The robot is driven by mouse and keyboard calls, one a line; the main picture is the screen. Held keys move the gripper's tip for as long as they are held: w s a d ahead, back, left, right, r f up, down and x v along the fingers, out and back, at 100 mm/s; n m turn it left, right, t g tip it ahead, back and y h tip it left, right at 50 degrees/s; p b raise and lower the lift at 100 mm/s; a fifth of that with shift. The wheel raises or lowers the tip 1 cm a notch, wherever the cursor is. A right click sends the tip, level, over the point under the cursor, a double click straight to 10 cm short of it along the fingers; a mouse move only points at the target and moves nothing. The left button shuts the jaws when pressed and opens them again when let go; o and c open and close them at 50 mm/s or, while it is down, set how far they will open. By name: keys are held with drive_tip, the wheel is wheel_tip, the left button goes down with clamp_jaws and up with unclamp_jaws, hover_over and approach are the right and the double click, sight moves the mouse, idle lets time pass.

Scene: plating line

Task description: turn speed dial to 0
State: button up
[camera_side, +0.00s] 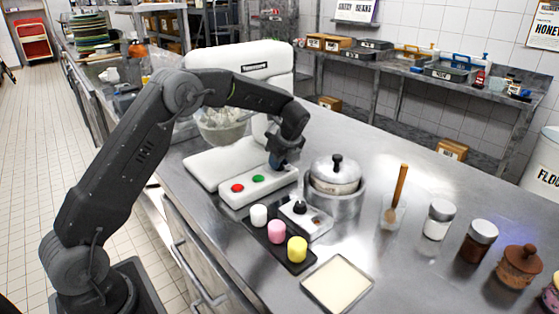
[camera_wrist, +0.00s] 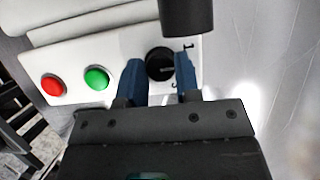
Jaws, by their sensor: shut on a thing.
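The speed dial (camera_wrist: 159,63) is a round black knob on the white control panel (camera_wrist: 125,44), seen in the wrist view. My gripper (camera_wrist: 159,72) has its two blue fingers on either side of the dial, shut on it. In the side view my gripper (camera_side: 279,163) points down at the right end of the control panel (camera_side: 262,188), and it hides the dial there. Small dark marks show on the panel beside the dial, but I cannot read the setting. A red button (camera_wrist: 53,85) and a green button (camera_wrist: 97,78) sit left of the dial.
The white mixer (camera_side: 225,62) with its bowl (camera_side: 222,128) stands behind the panel. A lidded metal pot (camera_side: 336,182) is close on the right. A black tray (camera_side: 274,250) with white, pink and yellow pieces lies in front. Jars and a spatula stand farther right.

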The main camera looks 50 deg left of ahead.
drive_tip(key=n+g, duration=0.1)
drive_tip(key=n, duration=0.3)
drive_tip(key=shift+w+g, duration=0.1)
drive_tip(key=shift+g, duration=0.2)
drive_tip(key=shift+n+g+h, duration=0.5)
drive_tip(key=shift+n, duration=1.1)
drive_tip(key=o, duration=0.9)
drive_tip(key=shift+w, duration=0.1)
drive_tip(key=v, duration=1.2)
